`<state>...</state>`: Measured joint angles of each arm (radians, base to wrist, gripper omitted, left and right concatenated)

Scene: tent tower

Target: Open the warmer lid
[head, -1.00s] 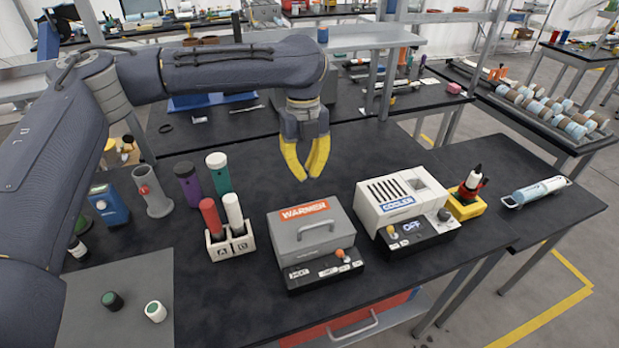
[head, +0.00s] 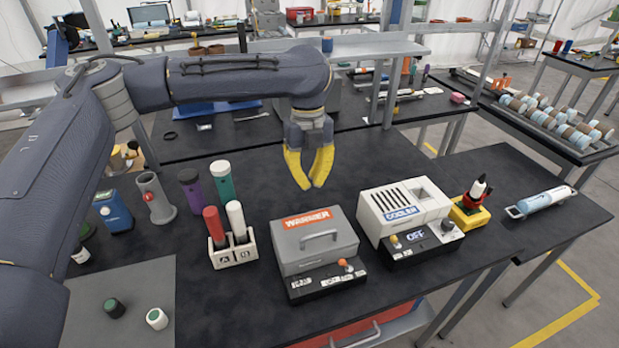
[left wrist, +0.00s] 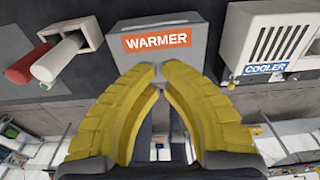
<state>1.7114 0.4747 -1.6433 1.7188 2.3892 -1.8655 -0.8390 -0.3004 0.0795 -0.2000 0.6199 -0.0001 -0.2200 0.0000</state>
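The warmer (head: 292,262) is a grey box on the black table, with an orange WARMER label and a dark control panel in front. Its lid (head: 345,226) is down, with a grey handle (head: 320,237) on its front slope. My left gripper (head: 311,187) has yellow fingers pointing down, just behind the warmer and apart from it. Its tips nearly meet, with nothing between them. In the left wrist view the fingers (left wrist: 159,72) overlap the lower part of the warmer (left wrist: 200,40), and the handle does not show there. My right gripper is out of view.
The white cooler (head: 385,205) stands close to the warmer's right. A white rack (head: 245,257) with red and white tubes stands to its left, with purple (head: 192,190) and green (head: 222,182) tubes behind. The table (head: 370,160) behind the warmer is clear.

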